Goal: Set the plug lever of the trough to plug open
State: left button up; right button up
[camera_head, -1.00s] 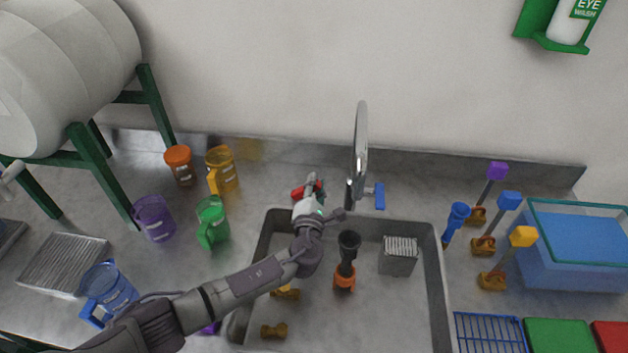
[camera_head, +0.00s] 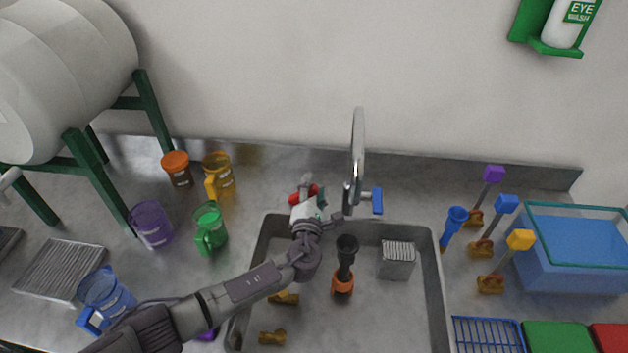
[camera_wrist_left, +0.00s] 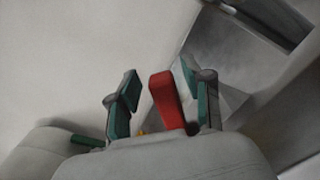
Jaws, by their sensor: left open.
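The plug lever (camera_wrist_left: 166,100) is a small red handle. In the left wrist view it stands between the two green-padded fingers of my open left gripper (camera_wrist_left: 157,95), nearer the right finger; whether it touches that finger I cannot tell. In the head view the red lever (camera_head: 296,197) shows at the back left of the trough (camera_head: 262,245), partly hidden by my left gripper (camera_head: 308,195). The trough is a grey sink basin set in the metal counter. My right gripper is not in view.
A faucet (camera_head: 357,160) with a blue handle (camera_head: 377,200) rises just right of my left gripper. A black and orange tool (camera_head: 345,265) and a grey ridged block (camera_head: 397,260) are in the trough. Cups, including a green one (camera_head: 210,228), stand to the left.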

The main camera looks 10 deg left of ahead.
pick_arm(q)
notch_tip(320, 180, up, 10)
jog(key=shift+f, duration=0.25)
jog(key=shift+c, duration=0.3)
